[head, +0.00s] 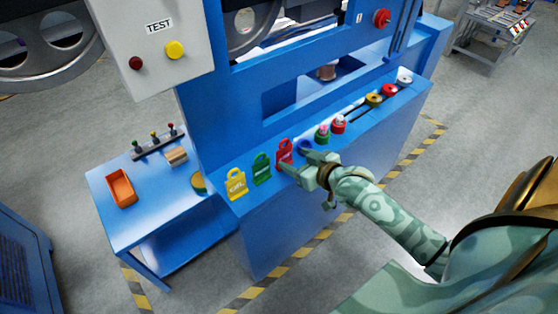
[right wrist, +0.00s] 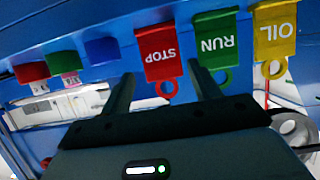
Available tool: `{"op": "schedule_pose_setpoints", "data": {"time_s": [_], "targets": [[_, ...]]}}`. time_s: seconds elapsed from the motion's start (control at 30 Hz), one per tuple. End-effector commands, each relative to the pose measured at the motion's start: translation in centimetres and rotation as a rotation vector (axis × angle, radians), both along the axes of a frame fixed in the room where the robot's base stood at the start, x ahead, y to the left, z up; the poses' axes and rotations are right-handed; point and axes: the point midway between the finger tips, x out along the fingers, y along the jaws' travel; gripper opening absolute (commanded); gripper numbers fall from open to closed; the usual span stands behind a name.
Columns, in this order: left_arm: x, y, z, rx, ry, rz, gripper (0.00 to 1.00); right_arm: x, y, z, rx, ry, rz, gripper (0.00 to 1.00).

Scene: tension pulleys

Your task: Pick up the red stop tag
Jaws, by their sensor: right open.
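In the right wrist view my right gripper (right wrist: 162,78) has one finger on each side of the tag, with gaps visible. My left gripper is not in view.
A blue side table (head: 145,225) holds an orange tray (head: 121,203).

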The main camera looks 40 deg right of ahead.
Motion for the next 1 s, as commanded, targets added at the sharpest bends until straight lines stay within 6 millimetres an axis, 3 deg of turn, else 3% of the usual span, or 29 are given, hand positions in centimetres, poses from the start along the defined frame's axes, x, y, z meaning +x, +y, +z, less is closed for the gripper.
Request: {"op": "schedule_pose_setpoints", "data": {"time_s": [0.03,0.27,0.53,0.83,0.97,1.0], "targets": [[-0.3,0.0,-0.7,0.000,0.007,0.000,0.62,0.9,0.1,-0.8,0.001,0.001,0.000,0.62],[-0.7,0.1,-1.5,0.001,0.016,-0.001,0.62,2.8,0.3,-1.5,0.000,0.002,0.000,0.62],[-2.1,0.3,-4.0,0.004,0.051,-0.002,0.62,6.4,0.8,-3.8,-0.001,0.003,0.000,0.62],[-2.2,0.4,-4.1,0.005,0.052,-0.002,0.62,7.0,0.8,-3.5,-0.002,0.000,0.001,0.62],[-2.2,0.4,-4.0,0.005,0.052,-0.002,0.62,7.0,0.8,-3.5,-0.002,0.000,0.001,0.28],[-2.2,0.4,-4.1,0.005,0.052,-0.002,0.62,7.0,0.8,-3.5,-0.002,0.000,0.001,0.28]]}}
